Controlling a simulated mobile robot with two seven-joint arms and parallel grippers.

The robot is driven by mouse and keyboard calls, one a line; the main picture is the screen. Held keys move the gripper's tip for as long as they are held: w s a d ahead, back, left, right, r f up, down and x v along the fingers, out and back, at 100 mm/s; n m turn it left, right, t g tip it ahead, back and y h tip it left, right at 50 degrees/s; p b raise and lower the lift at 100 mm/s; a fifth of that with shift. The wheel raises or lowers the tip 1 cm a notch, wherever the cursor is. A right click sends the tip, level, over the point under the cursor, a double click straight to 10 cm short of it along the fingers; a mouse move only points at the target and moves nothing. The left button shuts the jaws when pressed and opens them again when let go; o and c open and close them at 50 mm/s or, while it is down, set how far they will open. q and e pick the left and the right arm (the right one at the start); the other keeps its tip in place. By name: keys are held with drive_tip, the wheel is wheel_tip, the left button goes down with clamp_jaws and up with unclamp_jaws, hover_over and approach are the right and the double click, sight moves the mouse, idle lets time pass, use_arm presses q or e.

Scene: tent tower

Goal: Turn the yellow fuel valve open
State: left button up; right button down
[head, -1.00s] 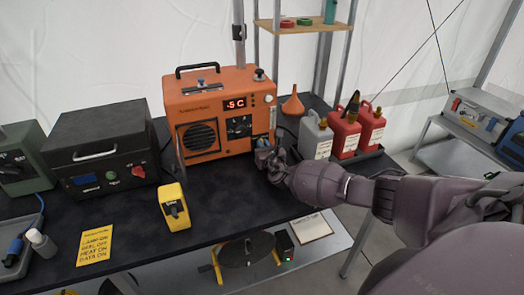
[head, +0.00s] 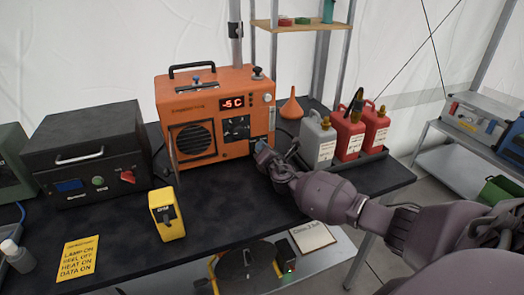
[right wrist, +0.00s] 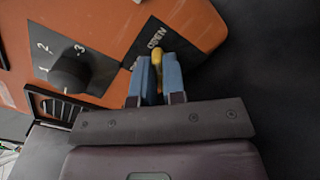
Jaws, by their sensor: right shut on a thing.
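The orange heater (head: 213,105) stands on the dark table, with a lit red display. In the right wrist view its lower front corner shows a black plate marked OPEN (right wrist: 152,38). The yellow fuel valve (right wrist: 156,57) is at this plate, seen between the blue fingertips. My right gripper (head: 264,151) reaches the heater's lower right front and hides the valve in the head view. In the right wrist view my right gripper (right wrist: 158,72) is shut on the yellow valve, beside the OPEN lettering. How far the valve is turned cannot be told. My left gripper is not in view.
A black numbered dial (right wrist: 70,72) sits beside the valve.

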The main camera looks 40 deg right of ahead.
drive_tip(key=shift+m, duration=0.3)
drive_tip(key=c, duration=1.2)
unclamp_jaws()
drive_tip(key=p+v, duration=0.1)
drive_tip(key=v, duration=1)
drive_tip(key=shift+d, duration=0.1)
drive_tip(key=shift+f, duration=0.1)
